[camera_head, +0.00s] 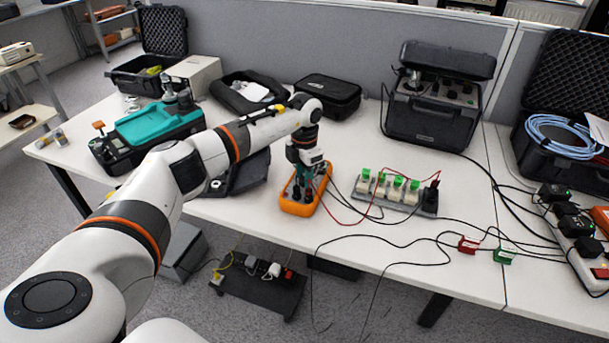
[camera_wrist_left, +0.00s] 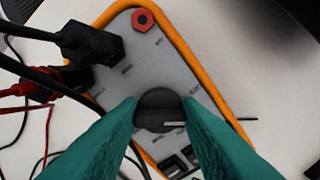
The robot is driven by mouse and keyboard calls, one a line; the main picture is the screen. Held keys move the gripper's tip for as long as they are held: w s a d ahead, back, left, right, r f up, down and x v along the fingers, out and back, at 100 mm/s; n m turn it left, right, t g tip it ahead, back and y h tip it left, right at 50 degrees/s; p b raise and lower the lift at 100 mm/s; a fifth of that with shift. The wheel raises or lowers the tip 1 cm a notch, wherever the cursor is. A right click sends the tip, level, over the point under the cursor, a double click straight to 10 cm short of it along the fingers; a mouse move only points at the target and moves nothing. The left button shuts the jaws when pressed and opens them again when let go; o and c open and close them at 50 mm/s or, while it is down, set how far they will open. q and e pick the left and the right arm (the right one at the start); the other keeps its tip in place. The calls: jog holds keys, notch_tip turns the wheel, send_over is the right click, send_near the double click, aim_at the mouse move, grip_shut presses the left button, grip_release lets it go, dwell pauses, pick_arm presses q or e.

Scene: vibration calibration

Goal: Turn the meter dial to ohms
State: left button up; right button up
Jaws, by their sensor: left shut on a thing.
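The orange-edged meter (camera_head: 297,207) lies on the white table in the head view, right under my left gripper (camera_head: 303,190). In the left wrist view the meter (camera_wrist_left: 172,62) shows its grey face, a red socket and black and red plugs at its left. The round black dial (camera_wrist_left: 158,98) sits between the two teal fingers of my left gripper (camera_wrist_left: 160,115), which are shut on it. A pale mark shows on the dial's lower right. The face labels are too blurred to read. The fingers hide part of the face. My right gripper is out of view.
A grey block with green-topped connectors (camera_head: 402,188) stands right of the meter. Red and black leads cross the table, with red (camera_head: 468,244) and green (camera_head: 504,255) clips near the front. A teal-and-black device (camera_head: 150,130) is at left, a black case (camera_head: 436,105) behind.

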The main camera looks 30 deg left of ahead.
pick_arm(q)
jog(key=shift+m, duration=1)
jog(key=o, duration=1)
jog(key=shift+c, duration=0.2)
notch_tip(320, 180, up, 12)
jog(key=shift+b, duration=0.3)
